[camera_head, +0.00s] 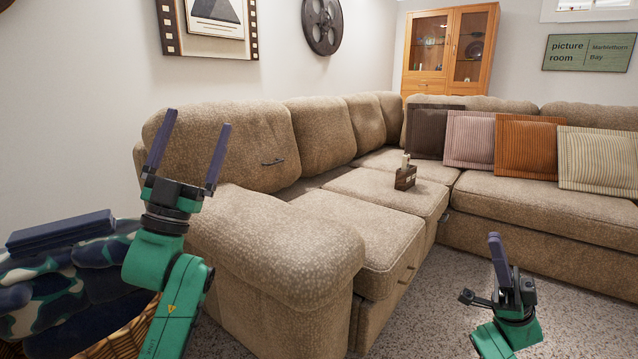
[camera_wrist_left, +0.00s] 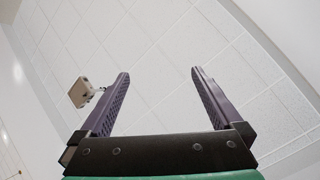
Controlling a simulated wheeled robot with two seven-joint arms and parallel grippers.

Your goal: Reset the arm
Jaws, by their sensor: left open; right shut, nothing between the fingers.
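My left gripper (camera_head: 196,121) is raised at the left of the head view, fingers pointing up. It is open and empty, in front of the near end of the sofa and to the right of the basket. The left wrist view shows its two spread fingers (camera_wrist_left: 161,73) against a tiled ceiling, with nothing between them. My right gripper (camera_head: 495,240) is low at the lower right, above the carpet in front of the sofa. It points up, shut and empty.
A beige corner sofa (camera_head: 275,245) fills the middle, with several cushions (camera_head: 525,147) at right. A small dark holder (camera_head: 405,178) stands on its seat. A wicker basket (camera_head: 125,340) with camouflage cloth and a dark blue flat case (camera_head: 60,232) is at lower left. Carpet (camera_head: 440,300) is open at lower right.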

